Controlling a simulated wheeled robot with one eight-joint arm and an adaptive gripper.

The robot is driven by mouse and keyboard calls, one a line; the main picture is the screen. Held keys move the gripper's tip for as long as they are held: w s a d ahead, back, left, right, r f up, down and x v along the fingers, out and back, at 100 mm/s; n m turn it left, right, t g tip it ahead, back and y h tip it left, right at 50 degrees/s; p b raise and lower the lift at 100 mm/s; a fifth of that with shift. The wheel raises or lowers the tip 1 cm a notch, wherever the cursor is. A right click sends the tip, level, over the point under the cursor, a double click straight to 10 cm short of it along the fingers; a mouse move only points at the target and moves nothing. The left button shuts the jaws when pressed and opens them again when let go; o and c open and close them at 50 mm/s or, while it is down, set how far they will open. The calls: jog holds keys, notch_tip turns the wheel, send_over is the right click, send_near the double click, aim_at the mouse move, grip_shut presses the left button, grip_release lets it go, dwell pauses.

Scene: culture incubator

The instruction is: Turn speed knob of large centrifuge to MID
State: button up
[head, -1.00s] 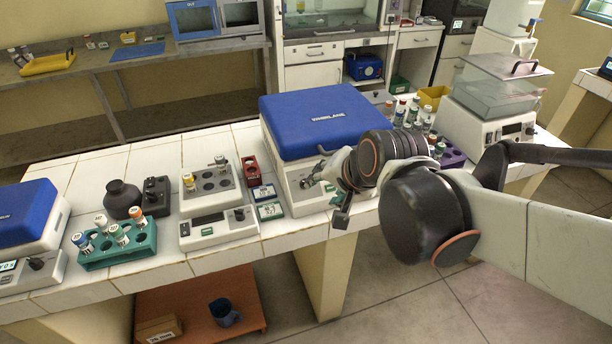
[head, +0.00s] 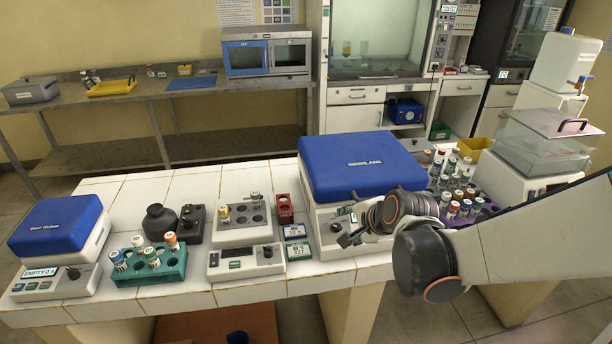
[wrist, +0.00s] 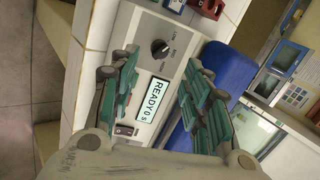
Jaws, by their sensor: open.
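The large centrifuge has a blue lid (head: 355,163) and a white body, at the middle of the bench in the head view. Its dark round speed knob (wrist: 160,48) shows in the wrist view, with small printed labels beside it. I cannot read for sure which label the knob points to. Its display (wrist: 153,99) reads READY 0 S. My gripper (wrist: 160,62) is open, with its green-grey fingers on either side of the knob's line. Whether they touch the knob cannot be told. In the head view my gripper (head: 348,226) is at the centrifuge's front panel.
A smaller blue-lidded centrifuge (head: 62,226) stands at the left. A teal tube rack (head: 150,268) and a white block device (head: 246,260) stand between. A purple rack (head: 480,211) with several tubes and a clear-tank bath (head: 540,148) stand right.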

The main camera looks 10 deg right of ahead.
aim_at(338, 228)
jog(key=b+x, duration=0.3)
jog(key=x, duration=0.5)
jog(key=shift+w+a+f, duration=0.1)
jog(key=shift+w+f, duration=0.1)
jog(key=shift+w, duration=0.1)
grip_shut()
